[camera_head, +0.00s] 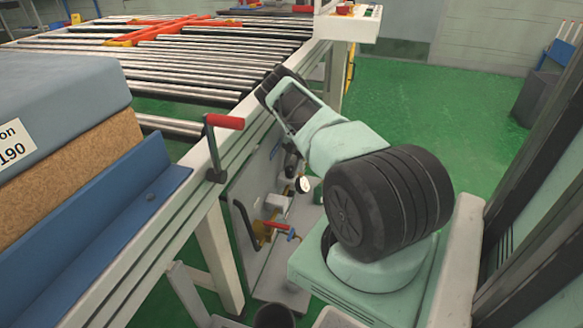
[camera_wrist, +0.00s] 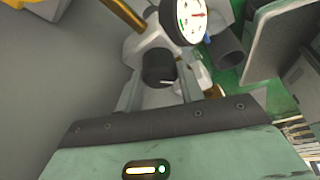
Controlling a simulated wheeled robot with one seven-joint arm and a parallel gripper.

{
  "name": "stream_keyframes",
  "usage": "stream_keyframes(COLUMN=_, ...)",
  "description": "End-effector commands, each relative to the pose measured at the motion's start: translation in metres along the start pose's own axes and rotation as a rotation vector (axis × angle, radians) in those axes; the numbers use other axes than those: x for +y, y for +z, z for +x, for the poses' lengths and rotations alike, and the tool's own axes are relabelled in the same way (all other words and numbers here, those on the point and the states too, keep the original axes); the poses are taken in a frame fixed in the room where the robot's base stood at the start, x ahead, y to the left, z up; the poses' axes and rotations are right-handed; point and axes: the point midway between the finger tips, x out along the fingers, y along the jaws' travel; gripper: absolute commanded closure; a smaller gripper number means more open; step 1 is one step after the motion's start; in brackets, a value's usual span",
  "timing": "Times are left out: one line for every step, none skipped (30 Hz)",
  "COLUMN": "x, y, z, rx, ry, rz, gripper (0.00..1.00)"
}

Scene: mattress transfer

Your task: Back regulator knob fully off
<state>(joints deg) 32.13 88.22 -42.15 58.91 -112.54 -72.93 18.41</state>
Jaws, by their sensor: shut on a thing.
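The black regulator knob (camera_wrist: 158,66) sits at the centre of the wrist view, with a white mark on its lower rim. It is on a pale regulator body, beside a round white gauge (camera_wrist: 184,20) with a red needle. My gripper (camera_wrist: 159,88) is shut on the knob, one grey finger on each side of it. In the head view the gauge (camera_head: 303,184) shows below my bent arm, in front of a grey panel. The knob and my fingertips cannot be made out there; my arm covers much of that area.
The grey panel (camera_head: 240,195) also carries a red-handled valve (camera_head: 276,226) with yellow fittings. The roller conveyor frame (camera_head: 200,160) and its red-handled lever (camera_head: 222,124) stand close to the left of my arm. A blue-topped mattress (camera_head: 60,90) lies at far left.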

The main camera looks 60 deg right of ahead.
Motion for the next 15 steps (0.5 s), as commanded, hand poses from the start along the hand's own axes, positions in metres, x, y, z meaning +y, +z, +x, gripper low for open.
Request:
stream_keyframes(x=-0.0003, y=0.0001, z=0.0004, rx=0.0, ry=-0.002, rz=-0.002, gripper=0.85)
stream_keyframes(x=-0.0003, y=0.0001, z=0.0003, rx=0.0, ry=-0.002, rz=-0.003, gripper=0.85)
stream_keyframes(x=-0.0003, y=0.0001, z=0.0003, rx=0.0, ry=-0.002, rz=-0.003, gripper=0.85)
stream_keyframes(x=-0.0003, y=0.0001, z=0.0003, rx=0.0, ry=-0.002, rz=-0.003, gripper=0.85)
stream_keyframes(x=-0.0003, y=0.0001, z=0.0003, rx=0.0, ry=-0.002, rz=-0.003, gripper=0.85)
stream_keyframes(x=-0.0003, y=0.0001, z=0.0003, rx=0.0, ry=-0.002, rz=-0.003, gripper=0.85)
stream_keyframes(x=-0.0003, y=0.0001, z=0.0003, rx=0.0, ry=-0.002, rz=-0.003, gripper=0.85)
stream_keyframes(x=-0.0003, y=0.0001, z=0.0003, rx=0.0, ry=-0.002, rz=-0.003, gripper=0.85)
stream_keyframes(x=-0.0003, y=0.0001, z=0.0003, rx=-0.001, ry=-0.002, rz=-0.003, gripper=0.85)
stream_keyframes(x=-0.0003, y=0.0001, z=0.0003, rx=-0.001, ry=-0.002, rz=-0.003, gripper=0.85)
stream_keyframes(x=-0.0003, y=0.0001, z=0.0003, rx=-0.001, ry=-0.002, rz=-0.003, gripper=0.85)
stream_keyframes(x=-0.0003, y=0.0002, z=0.0003, rx=-0.001, ry=-0.002, rz=-0.003, gripper=0.51)
stream_keyframes(x=-0.0003, y=0.0001, z=0.0003, rx=-0.001, ry=-0.002, rz=-0.002, gripper=0.43)
stream_keyframes(x=-0.0002, y=0.0001, z=0.0003, rx=0.0, ry=-0.002, rz=-0.002, gripper=0.41)
stream_keyframes(x=-0.0002, y=0.0001, z=0.0002, rx=0.0, ry=-0.002, rz=-0.002, gripper=0.41)
